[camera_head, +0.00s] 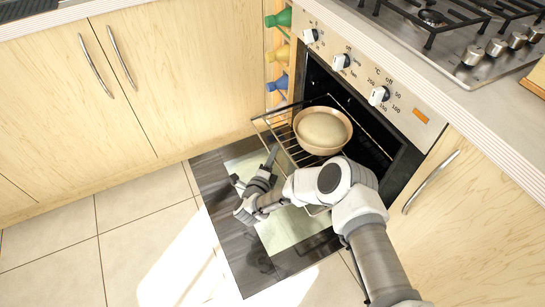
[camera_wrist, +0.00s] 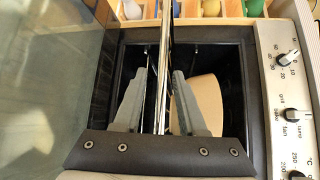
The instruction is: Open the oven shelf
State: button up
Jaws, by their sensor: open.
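The oven shelf (camera_head: 272,132) is a wire rack that sticks partly out of the oven's opening above the lowered door. A round tan dish (camera_head: 323,130) with a pale filling rests on it. My gripper (camera_head: 257,172) is at the shelf's front edge, above the door. In the wrist view, the two fingers of my gripper (camera_wrist: 160,75) are apart, one on each side of the shelf's metal bars (camera_wrist: 163,60). Whether either finger touches the bars I cannot tell. The dish (camera_wrist: 203,100) shows partly behind the right finger. My arm hides the shelf's near right corner.
The oven door (camera_head: 225,225) lies open and flat, with a glass panel. The knob panel (camera_head: 370,80) and the gas hob (camera_head: 450,35) are above. Colored bottles (camera_head: 278,50) stand in a narrow rack beside the oven. Wooden cabinets (camera_head: 190,70) flank it. The tiled floor (camera_head: 140,220) is clear.

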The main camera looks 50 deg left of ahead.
jog(key=p+v, duration=0.5)
jog(key=v, duration=1.2)
jog(key=shift+s, duration=0.2)
jog(key=shift+s+d, duration=0.1)
